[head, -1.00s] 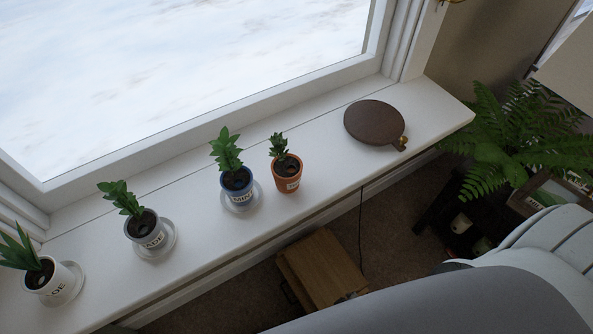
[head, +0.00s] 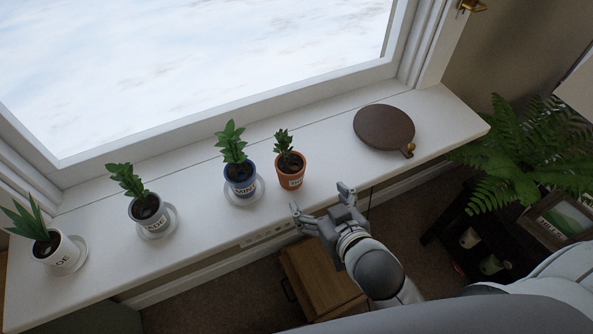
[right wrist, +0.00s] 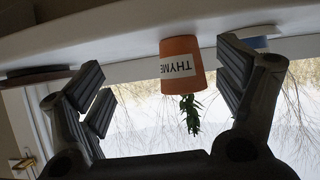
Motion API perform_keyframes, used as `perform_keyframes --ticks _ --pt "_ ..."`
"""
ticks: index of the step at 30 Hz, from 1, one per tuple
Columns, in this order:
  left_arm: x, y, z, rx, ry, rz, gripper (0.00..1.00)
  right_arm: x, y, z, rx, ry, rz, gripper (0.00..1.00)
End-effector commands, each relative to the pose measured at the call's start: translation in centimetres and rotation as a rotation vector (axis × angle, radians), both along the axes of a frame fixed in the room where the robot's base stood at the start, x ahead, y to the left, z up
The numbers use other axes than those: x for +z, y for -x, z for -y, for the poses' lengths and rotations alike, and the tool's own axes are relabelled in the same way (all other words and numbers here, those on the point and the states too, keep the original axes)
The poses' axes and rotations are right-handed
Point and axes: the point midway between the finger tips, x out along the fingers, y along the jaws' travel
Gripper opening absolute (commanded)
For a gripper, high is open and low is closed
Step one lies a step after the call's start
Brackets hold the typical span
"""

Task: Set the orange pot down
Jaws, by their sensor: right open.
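The orange pot (head: 291,181), with a small green plant, stands upright on the white windowsill (head: 330,150), right of the blue pot. In the right wrist view the orange pot (right wrist: 180,62) appears upside down, with a label reading THYME, between the spread fingers. My right gripper (head: 320,201) is open and empty at the front edge of the sill, just in front of the pot and apart from it. My left gripper is not in view.
A blue pot (head: 241,187) and several white or grey potted plants stand on saucers to the left. A dark round board (head: 383,128) lies on the sill to the right. A fern (head: 515,150) and a wooden box (head: 318,280) are below the sill.

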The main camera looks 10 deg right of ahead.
Motion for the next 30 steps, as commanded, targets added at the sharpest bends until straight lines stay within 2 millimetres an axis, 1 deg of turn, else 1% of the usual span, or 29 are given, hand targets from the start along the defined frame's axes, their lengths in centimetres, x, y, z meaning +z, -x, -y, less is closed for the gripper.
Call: perform_keyframes --ticks 1,3,5,7,16,23,30 --pt "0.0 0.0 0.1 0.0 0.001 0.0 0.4 2.1 -0.2 -0.7 0.014 -0.021 0.063 0.88" --pt "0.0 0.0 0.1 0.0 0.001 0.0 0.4 4.2 -0.4 -1.3 0.026 -0.046 0.129 0.88" --pt "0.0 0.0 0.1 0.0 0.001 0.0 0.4 5.4 -0.5 -1.7 0.034 -0.058 0.164 0.88" --pt "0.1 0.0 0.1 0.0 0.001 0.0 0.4 5.9 -0.9 -2.0 0.039 -0.067 0.183 0.88" --pt "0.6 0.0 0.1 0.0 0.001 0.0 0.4 4.8 -4.7 -2.7 0.039 -0.067 0.186 0.88" --pt "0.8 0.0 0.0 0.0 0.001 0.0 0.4 4.1 -6.0 -3.0 0.038 -0.067 0.182 0.88" --pt "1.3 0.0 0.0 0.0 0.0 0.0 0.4 2.8 -8.6 -3.9 0.039 -0.067 0.183 0.88"
